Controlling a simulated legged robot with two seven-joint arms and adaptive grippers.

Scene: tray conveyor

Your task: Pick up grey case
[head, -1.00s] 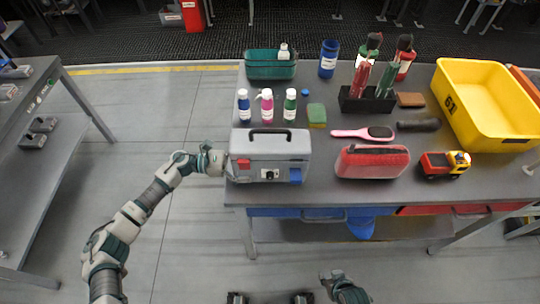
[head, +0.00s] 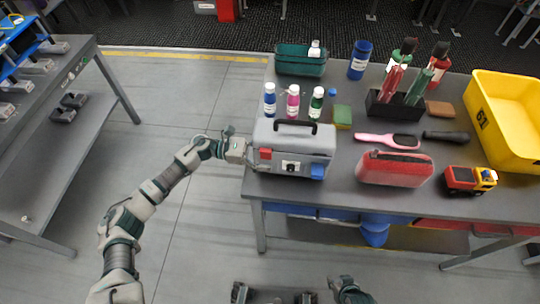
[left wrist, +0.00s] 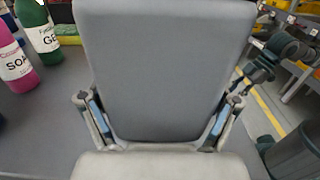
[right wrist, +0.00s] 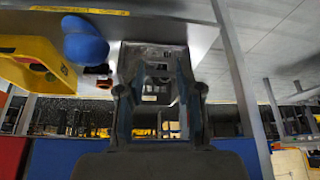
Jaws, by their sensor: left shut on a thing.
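The grey case (head: 294,142), with a black top handle, a red latch and a blue latch, stands upright at the table's front left corner. My left gripper (head: 246,152) reaches it from the left and is shut on its left end. In the left wrist view the case's plain grey side (left wrist: 165,65) fills the middle, between the two fingers of the left gripper (left wrist: 160,122). My right gripper (head: 342,284) is low in front of the table, away from the case. In the right wrist view the right gripper (right wrist: 160,95) has its fingers apart with nothing between them.
Several bottles, including a pink bottle (head: 293,103), stand behind the case on the table (head: 350,180). A red case (head: 395,169), a pink brush (head: 388,139) and a toy truck (head: 470,179) lie to its right. A yellow bin (head: 510,150) stands far right. Another table (head: 75,70) is left.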

